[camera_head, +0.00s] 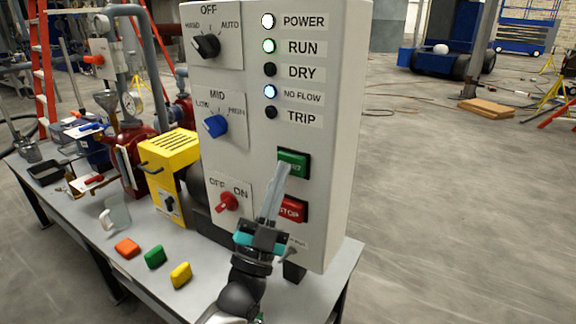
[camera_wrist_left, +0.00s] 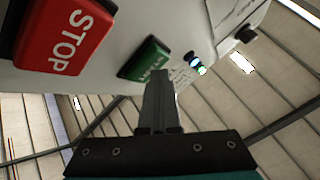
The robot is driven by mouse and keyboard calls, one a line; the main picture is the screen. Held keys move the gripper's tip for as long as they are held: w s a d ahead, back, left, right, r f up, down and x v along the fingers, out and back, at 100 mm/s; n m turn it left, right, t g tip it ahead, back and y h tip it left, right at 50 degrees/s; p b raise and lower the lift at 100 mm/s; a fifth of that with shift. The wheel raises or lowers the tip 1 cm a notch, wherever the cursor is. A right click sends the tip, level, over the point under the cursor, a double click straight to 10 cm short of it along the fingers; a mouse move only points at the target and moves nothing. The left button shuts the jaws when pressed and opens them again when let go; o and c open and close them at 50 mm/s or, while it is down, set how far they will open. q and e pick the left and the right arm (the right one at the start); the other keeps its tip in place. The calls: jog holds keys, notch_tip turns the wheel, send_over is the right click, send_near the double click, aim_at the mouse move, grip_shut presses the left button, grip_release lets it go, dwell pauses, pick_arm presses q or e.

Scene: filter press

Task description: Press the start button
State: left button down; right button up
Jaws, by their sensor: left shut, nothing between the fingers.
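The green start button (camera_head: 293,163) sits on the front of a white control box (camera_head: 325,60), above the red stop button (camera_head: 291,209). My left gripper (camera_head: 285,168) is shut and empty, and its fingertips overlap the start button's lower left part in the head view. In the left wrist view the shut fingers (camera_wrist_left: 158,85) reach up to the green start button (camera_wrist_left: 146,60), with the large stop button (camera_wrist_left: 64,36) to the left. I cannot tell whether the tips touch the button. My right gripper is not in view.
The box carries a black knob (camera_head: 207,45), a blue knob (camera_head: 215,125) and a red switch (camera_head: 227,202). A yellow machine (camera_head: 170,155) stands left of it on the table. Orange, green and yellow blocks (camera_head: 180,275) lie in front.

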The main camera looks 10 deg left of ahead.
pick_arm(q)
jog(key=shift+s+a+p, duration=0.3)
jog(key=shift+s+p, duration=0.15)
jog(key=shift+s, duration=0.4)
jog(key=s, duration=0.1)
jog(key=s+a+p, duration=0.1)
jog(key=s, duration=0.1)
jog(key=s+p, duration=0.1)
jog(key=shift+s+a, duration=0.35)
jog(key=shift+f, duration=0.1)
